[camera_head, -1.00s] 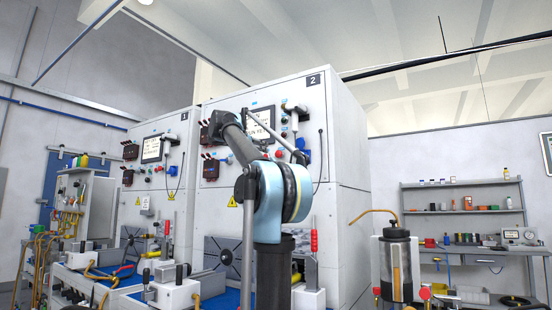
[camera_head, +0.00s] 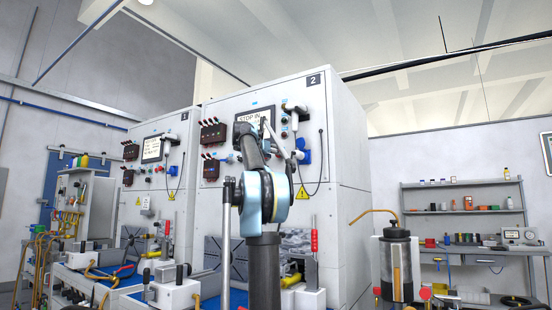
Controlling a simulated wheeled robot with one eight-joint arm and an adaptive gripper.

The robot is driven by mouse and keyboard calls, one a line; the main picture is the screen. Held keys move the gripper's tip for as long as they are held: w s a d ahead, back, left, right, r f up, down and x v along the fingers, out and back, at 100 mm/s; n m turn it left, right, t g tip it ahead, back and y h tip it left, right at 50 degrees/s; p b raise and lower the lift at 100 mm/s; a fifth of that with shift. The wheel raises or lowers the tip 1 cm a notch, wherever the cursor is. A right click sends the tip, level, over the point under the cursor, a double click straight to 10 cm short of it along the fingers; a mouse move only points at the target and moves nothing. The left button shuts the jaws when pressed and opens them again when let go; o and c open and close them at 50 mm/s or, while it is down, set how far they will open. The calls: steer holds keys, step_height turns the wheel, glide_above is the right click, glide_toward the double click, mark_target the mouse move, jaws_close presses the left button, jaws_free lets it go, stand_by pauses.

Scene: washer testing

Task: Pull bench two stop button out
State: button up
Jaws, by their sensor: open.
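Bench two is the tall white cabinet (camera_head: 345,150) marked "2". Its screen (camera_head: 248,118) shows text starting "STOP O", the rest covered by my arm. My gripper (camera_head: 243,131) is at the far end of my raised arm, in front of the panel just below the screen. It is small and dark here, open, with no held thing visible. I cannot make out the stop button clearly; my arm covers much of the panel below the screen. I cannot tell whether the gripper touches it.
Dark red switches (camera_head: 211,170) sit left of my arm. A white hand-piece (camera_head: 294,109) and a blue socket (camera_head: 304,143) with a hanging cable are at the right. Bench one (camera_head: 190,125) stands left. A metal cylinder (camera_head: 397,265) stands at front right.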

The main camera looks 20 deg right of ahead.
steer(key=shift+x, duration=1.6)
steer(key=shift+c, duration=0.5)
